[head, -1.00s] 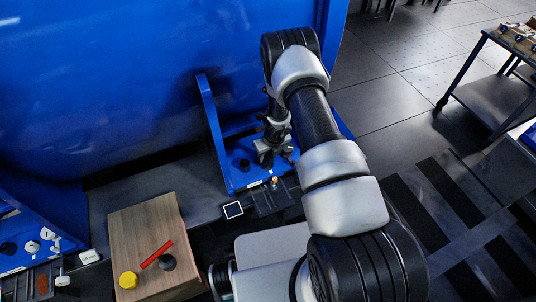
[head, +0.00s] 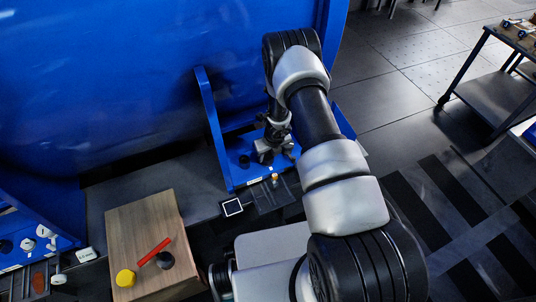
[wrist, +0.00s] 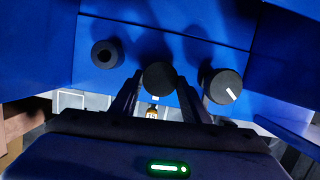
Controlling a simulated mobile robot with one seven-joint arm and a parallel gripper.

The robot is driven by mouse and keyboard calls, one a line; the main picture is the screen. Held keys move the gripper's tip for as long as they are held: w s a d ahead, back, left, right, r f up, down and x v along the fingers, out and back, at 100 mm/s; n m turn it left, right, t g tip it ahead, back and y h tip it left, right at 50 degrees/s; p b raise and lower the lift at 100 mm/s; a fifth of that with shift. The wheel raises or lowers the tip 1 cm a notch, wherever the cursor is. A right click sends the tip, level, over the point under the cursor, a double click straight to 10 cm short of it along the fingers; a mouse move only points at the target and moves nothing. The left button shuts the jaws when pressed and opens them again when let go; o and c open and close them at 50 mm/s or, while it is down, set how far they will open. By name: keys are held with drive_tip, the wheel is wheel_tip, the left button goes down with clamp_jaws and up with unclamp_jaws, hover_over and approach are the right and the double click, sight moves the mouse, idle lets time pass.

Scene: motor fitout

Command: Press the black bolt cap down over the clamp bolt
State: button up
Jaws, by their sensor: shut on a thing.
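In the wrist view a round black cap (wrist: 159,78) sits between the fingertips of my gripper (wrist: 159,95), which is shut on it. The cap's flat top faces the camera, over the blue bracket (wrist: 185,50). The clamp bolt is not visible; I cannot tell whether the cap touches or covers it. In the head view my gripper (head: 275,153) is low over the blue bracket's base (head: 238,178), and the cap is hidden by the gripper.
A black ring with a dark hole (wrist: 107,54) is left of the cap, and a black knob with a white mark (wrist: 222,87) is close on its right. The bracket's upright plate (head: 209,115) stands at left. A wooden-topped stand (head: 140,222) holds a yellow disc, red stick and dark puck.

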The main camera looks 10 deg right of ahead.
drive_tip(key=shift+f, duration=0.4)
drive_tip(key=o, duration=1.1)
drive_tip(key=shift+r, duration=0.15)
drive_tip(key=p+v, duration=0.4)
drive_tip(key=v, duration=1.3)
drive_tip(key=shift+s+r, duration=0.1)
drive_tip(key=shift+s, duration=0.05)
